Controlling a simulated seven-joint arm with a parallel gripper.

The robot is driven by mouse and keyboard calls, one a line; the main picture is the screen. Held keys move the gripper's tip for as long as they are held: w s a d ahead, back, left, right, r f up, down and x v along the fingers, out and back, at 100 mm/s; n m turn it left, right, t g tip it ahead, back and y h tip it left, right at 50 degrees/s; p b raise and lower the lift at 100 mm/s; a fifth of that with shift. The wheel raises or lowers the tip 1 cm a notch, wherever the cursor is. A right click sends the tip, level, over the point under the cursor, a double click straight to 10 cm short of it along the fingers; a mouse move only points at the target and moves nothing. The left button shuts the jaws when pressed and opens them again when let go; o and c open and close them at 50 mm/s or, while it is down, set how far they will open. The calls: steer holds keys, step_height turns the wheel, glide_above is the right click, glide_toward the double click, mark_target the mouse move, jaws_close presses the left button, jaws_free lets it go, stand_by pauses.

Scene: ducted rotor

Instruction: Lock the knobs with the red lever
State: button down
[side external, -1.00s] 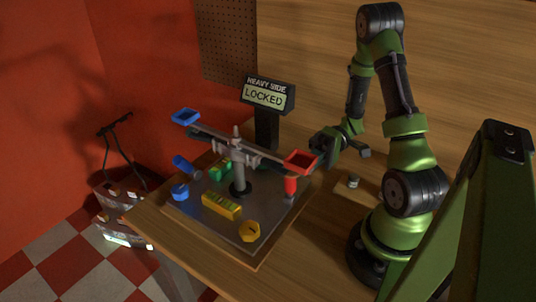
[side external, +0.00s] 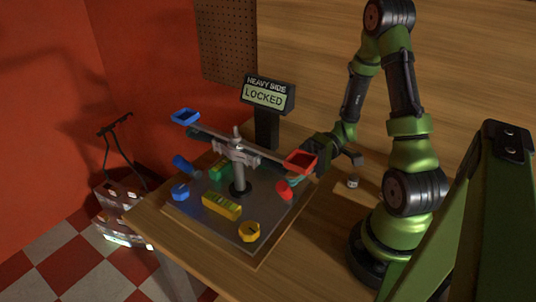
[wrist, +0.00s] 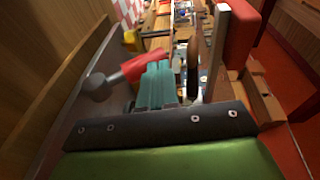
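The red lever (side external: 285,190) is at the right side of the grey panel, under the red tray, leaning over toward the camera. In the wrist view the red lever (wrist: 145,66) runs sideways from a grey round end. My gripper (side external: 294,180) is right beside the lever, behind it and low at the panel. Its teal fingers (wrist: 157,84) look shut together, against or very close to the red handle; exact contact is hard to see. A yellow knob (side external: 250,231) is at the panel's front corner, and a blue knob (side external: 180,192) is at its left edge.
A balance beam (side external: 236,146) on a post spans the panel, with a red tray (side external: 300,162) above my gripper and a blue tray (side external: 186,117) opposite. A sign (side external: 267,96) reads "HEAVY SIDE LOCKED". Yellow (side external: 221,206) and green (side external: 219,169) blocks lie on the panel.

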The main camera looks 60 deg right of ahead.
steer(key=shift+a, duration=0.2)
steer(key=s+d+r, duration=0.2)
steer(key=d+r, duration=0.3)
steer(key=d, duration=0.4)
stand_by(0.3)
step_height(320, 180, down, 4)
steer(key=s+a+m+g+h, duration=0.1)
steer(key=s+m+g+h, duration=0.1)
steer(key=m+g+h, duration=0.4)
steer(key=w+a+r+n+t+h, duration=0.1)
steer(key=a+r+t+h, duration=0.1)
steer(key=a+r+t, duration=0.1)
steer(key=w+a+r+n+t+h, duration=0.1)
steer(key=w+a+r+t+h, duration=0.1)
steer(key=a+r+t+h, duration=0.1)
steer(key=w+a+r+n+t+h, duration=0.1)
steer(key=a+r+t+h, duration=0.2)
steer(key=r, duration=0.4)
steer(key=shift+w+a+n+t, duration=0.15)
steer(key=shift+a+n+t, duration=0.25)
steer(key=shift+a, duration=0.6)
steer(key=shift+a+r, duration=0.1)
steer(key=shift+a, duration=0.15)
